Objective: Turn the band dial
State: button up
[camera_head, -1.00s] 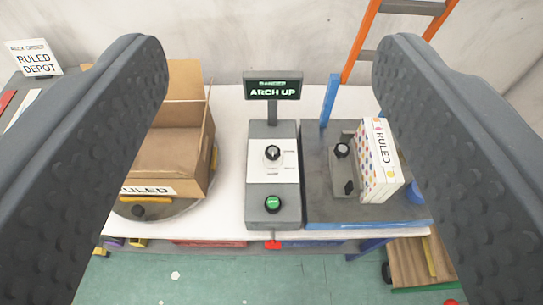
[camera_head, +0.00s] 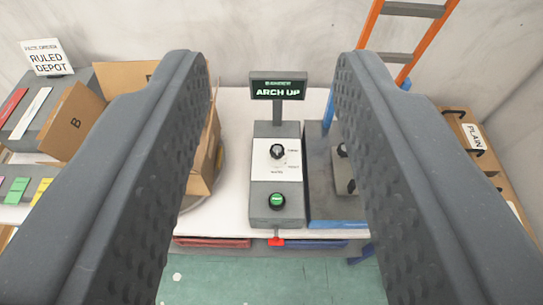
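The band dial is a black knob (camera_head: 277,151) on a white label plate (camera_head: 277,172) with small markings. It sits on the upper part of a grey control box (camera_head: 259,213). A green button (camera_head: 277,201) is on the box below the dial. A small screen (camera_head: 278,88) behind the dial reads "ARCH UP". My gripper (camera_head: 268,75) is open and empty. Its two grey fingers stand on either side of the control box in the picture, and the dial shows between them, apart from both.
An open cardboard box (camera_head: 205,160) is partly hidden behind the left finger. A dark grey unit (camera_head: 322,170) stands right of the control box, with a knob (camera_head: 342,150) beside the right finger. A "RULED DEPOT" sign (camera_head: 46,58) is at far left, a "PLAIN" box (camera_head: 475,137) at right. An orange ladder (camera_head: 372,30) leans behind.

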aim_at(277, 151)
jog(key=k, duration=1.1)
jog(key=z, duration=0.65)
jog(key=i, duration=2.05)
jog(key=u, duration=0.15)
